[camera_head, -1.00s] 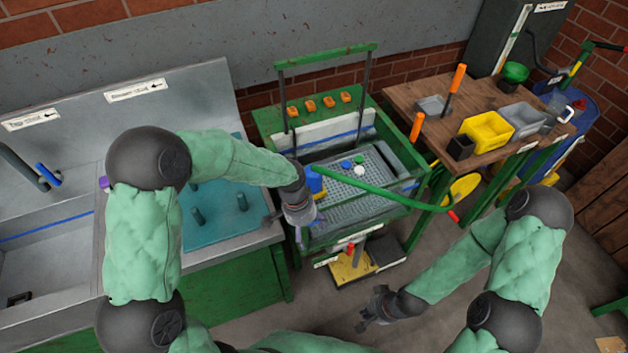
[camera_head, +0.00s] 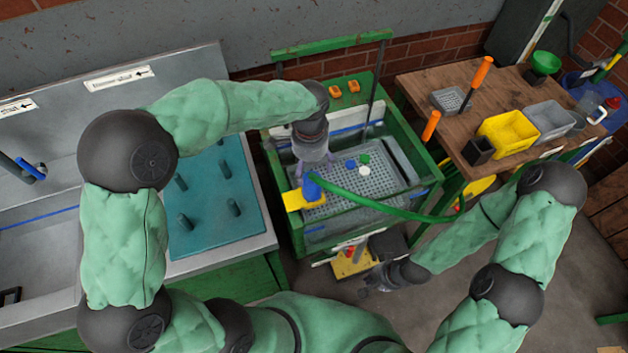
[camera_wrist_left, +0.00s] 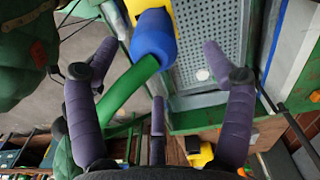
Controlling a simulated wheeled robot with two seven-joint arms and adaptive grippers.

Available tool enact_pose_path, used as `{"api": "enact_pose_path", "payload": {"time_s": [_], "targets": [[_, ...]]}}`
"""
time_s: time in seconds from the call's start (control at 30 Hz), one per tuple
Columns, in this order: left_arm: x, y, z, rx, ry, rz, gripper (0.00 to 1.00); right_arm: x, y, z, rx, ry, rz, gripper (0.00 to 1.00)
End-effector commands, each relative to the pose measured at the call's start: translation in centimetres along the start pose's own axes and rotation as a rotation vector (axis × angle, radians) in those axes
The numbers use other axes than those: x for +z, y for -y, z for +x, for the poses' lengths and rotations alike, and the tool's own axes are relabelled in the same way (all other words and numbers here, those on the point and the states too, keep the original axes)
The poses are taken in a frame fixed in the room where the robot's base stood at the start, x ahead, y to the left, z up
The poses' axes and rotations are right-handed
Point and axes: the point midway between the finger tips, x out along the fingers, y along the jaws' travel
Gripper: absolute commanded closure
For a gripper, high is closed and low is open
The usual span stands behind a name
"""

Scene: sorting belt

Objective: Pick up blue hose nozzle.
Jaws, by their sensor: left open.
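The blue hose nozzle (camera_head: 313,188) sits at the left side of the green cart, on the end of a green hose (camera_head: 375,205). A yellow part (camera_head: 298,200) is beside it. In the left wrist view the blue nozzle (camera_wrist_left: 154,40) is at the top centre, with the green hose (camera_wrist_left: 128,88) running down from it. My left gripper (camera_head: 311,168) is just above and behind the nozzle, open and empty, its purple fingers spread around the hose end without visible contact. My right gripper (camera_head: 372,283) hangs low in front of the cart; its jaws are unclear.
The green cart (camera_head: 425,185) holds a perforated grey tray (camera_head: 385,180) with small blue, white and green caps. A teal board with pegs (camera_head: 212,225) lies left. A wooden table (camera_head: 430,95) with a yellow bin (camera_head: 507,133) stands right.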

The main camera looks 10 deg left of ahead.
Motion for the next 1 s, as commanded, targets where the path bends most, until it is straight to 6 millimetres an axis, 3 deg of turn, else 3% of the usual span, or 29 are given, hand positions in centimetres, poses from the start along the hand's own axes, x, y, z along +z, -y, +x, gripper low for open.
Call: {"api": "enact_pose_path", "payload": {"time_s": [0.2,0.47,0.73,1.0], "targets": [[0.1,-0.1,3.5,0.002,0.002,-0.001,0.18,0.0,-0.3,0.9,0.0,0.001,0.0,1.0],[0.0,-0.2,5.2,0.001,0.001,0.0,0.18,0.0,-0.5,1.3,0.0,0.0,0.0,1.0],[0.0,-0.7,8.9,0.003,0.002,-0.002,0.18,-0.1,-0.9,2.5,0.0,0.0,0.0,1.0],[-0.1,-0.6,9.6,0.0,-0.001,-0.001,0.18,-0.1,-0.9,2.6,0.0,0.0,0.0,1.0]]}}
